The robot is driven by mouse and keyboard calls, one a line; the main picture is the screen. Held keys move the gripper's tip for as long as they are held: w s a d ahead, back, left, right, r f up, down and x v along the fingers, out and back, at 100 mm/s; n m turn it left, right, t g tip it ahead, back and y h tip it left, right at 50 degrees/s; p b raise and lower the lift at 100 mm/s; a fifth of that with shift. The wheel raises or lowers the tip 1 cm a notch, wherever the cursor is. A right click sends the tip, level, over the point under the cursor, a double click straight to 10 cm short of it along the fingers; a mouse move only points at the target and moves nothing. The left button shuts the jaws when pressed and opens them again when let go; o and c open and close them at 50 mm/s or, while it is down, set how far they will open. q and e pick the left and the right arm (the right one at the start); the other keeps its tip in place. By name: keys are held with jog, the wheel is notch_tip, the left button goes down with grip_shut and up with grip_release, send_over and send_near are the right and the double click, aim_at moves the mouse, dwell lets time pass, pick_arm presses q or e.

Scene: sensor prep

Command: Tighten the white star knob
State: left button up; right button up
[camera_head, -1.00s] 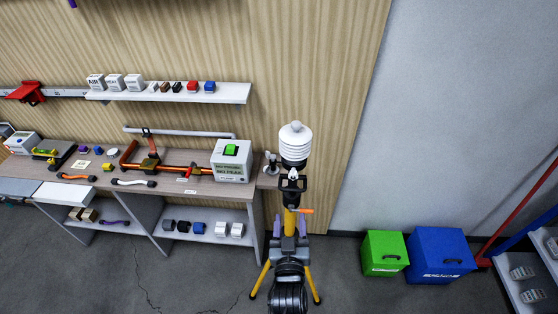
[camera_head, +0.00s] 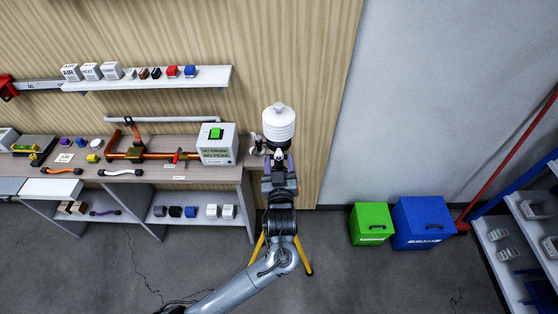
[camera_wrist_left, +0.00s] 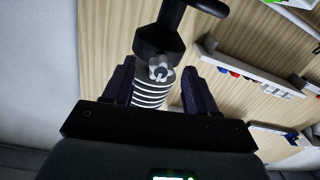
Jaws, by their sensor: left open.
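The white star knob (camera_wrist_left: 160,70) shows in the left wrist view on a black bracket (camera_wrist_left: 160,36), with the white ribbed sensor housing (camera_wrist_left: 150,96) behind it. In the head view the housing (camera_head: 279,122) stands upright on top of the yellow-legged tripod (camera_head: 306,260). My left gripper (camera_head: 278,161) is just below the housing and hides the knob there. It is open, its two dark purple fingers on either side of the knob in the wrist view, with gaps visible. Whether the fingertips reach the knob's depth I cannot tell. My right gripper is not in view.
A workbench (camera_head: 180,172) with a white box with a green switch (camera_head: 217,145) stands close to the left of the tripod. A shelf (camera_head: 150,80) hangs above. Green (camera_head: 372,224) and blue (camera_head: 420,222) boxes sit on the floor at right.

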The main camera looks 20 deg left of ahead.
pick_arm(q)
jog(key=shift+w+a, duration=0.15)
jog(key=shift+w, duration=0.05)
jog(key=shift+c, duration=0.5)
jog(key=c, duration=1)
jog(key=shift+o, duration=0.2)
